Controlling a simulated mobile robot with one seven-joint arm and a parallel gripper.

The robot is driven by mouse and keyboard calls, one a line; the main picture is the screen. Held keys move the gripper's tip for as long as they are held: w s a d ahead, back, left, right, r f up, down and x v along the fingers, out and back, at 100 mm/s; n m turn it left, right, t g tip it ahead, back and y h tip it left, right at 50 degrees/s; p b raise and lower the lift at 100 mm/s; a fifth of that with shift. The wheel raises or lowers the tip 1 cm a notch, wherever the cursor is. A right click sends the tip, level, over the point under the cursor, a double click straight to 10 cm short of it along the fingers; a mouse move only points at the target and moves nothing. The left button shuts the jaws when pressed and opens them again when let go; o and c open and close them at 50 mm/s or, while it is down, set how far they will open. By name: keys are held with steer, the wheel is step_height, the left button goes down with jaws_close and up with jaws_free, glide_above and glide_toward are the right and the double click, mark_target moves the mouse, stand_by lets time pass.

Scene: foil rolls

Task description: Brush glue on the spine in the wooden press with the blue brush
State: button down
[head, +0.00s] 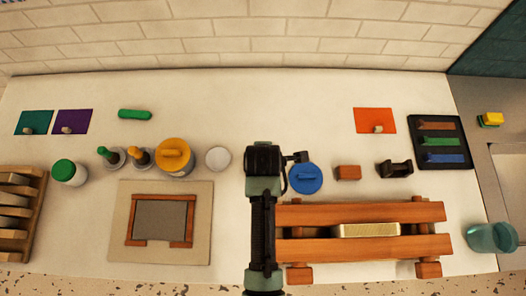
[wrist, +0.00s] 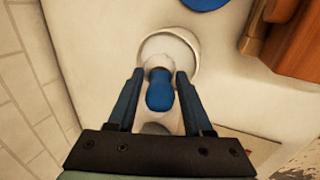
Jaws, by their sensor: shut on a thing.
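The blue brush (wrist: 160,93) shows as a thick blue handle between my two fingers in the wrist view. My gripper (wrist: 160,72) is shut on this handle. A round white pot (wrist: 183,40) lies just beyond the handle; whether the brush tip is inside it I cannot tell. In the head view my arm hides the brush and fingertips. The wooden press (head: 340,212) stands at the front right, its two beams clamping a block whose pale spine (head: 370,230) faces up. The press's edge also shows at the wrist view's upper right (wrist: 297,45).
A blue lid (head: 305,178), a brown block (head: 347,173) and a black holder (head: 394,169) stand behind the press. Green-handled (head: 104,153) and orange-handled (head: 136,153) brushes stand left, beside an orange-lidded jar (head: 174,158). A teal cup (head: 492,238) stands right of the press.

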steer(key=shift+r+p, duration=2.25)
steer(key=shift+r, duration=0.35)
steer(key=shift+f, duration=0.1)
